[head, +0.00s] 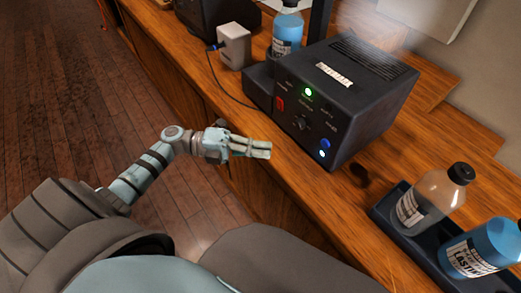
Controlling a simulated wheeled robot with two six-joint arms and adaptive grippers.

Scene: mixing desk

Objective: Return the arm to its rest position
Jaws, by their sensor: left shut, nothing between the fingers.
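My left arm comes in from the left. Its gripper (262,149) is shut and empty, with the fingers together and pointing right. It appears near the front edge of the wooden desk (226,101), to the left of and below the black machine's front panel in the picture. I cannot tell its exact height or whether it is clear of the desk edge. My right gripper is not in view.
A black machine (350,82) with lit green and blue lights stands on the desk, with haze above it. A blue bottle (287,32) and a white box (234,47) stand behind it to the left. A black tray (408,238) holds a clear bottle (435,200) and another blue bottle (484,248).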

